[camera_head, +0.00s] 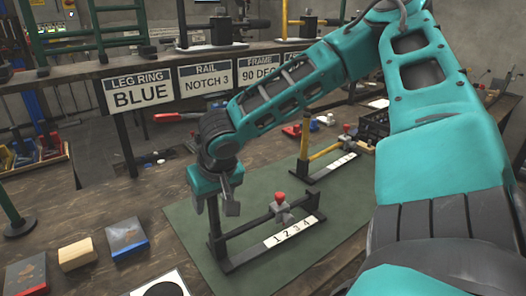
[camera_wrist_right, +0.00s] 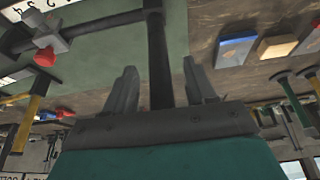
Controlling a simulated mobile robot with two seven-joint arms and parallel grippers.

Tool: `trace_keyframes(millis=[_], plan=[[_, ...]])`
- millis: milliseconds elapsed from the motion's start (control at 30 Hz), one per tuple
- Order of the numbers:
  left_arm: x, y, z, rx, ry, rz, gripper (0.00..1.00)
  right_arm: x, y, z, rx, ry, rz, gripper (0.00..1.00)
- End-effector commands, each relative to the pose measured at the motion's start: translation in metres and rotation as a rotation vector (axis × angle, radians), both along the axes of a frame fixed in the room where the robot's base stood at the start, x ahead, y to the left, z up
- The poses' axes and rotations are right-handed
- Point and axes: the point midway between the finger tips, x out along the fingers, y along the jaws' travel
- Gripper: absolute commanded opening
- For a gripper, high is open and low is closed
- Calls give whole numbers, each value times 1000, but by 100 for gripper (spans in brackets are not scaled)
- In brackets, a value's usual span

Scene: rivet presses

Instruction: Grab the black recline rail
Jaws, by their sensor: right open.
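The black recline rail (camera_head: 250,226) stands on the green mat (camera_head: 330,228). It has an upright post at its left end, a long bar, a red-topped knob (camera_head: 280,200) and a white strip numbered 1 to 4 (camera_head: 291,232). My right gripper (camera_head: 214,207) is open at the rail's left end, pointing down around the top of the post. In the right wrist view, its two fingers stand on either side of a black bar of the rail (camera_wrist_right: 158,50), with gaps visible on both sides. My left gripper is not in view.
Signs reading BLUE (camera_head: 140,92) and NOTCH 3 (camera_head: 206,82) hang behind. A black crate (camera_head: 374,124) stands at the back right.

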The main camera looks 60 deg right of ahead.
Motion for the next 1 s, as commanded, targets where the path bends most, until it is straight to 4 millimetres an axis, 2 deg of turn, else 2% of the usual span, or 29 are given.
trace_keyframes(millis=[100,667,1000], plan=[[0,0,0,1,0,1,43,0,0,1,0,-1,0,54],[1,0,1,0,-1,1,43,0,0,1,0,-1,0,1],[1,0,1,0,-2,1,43,1,0,2,-3,-3,1,0]])
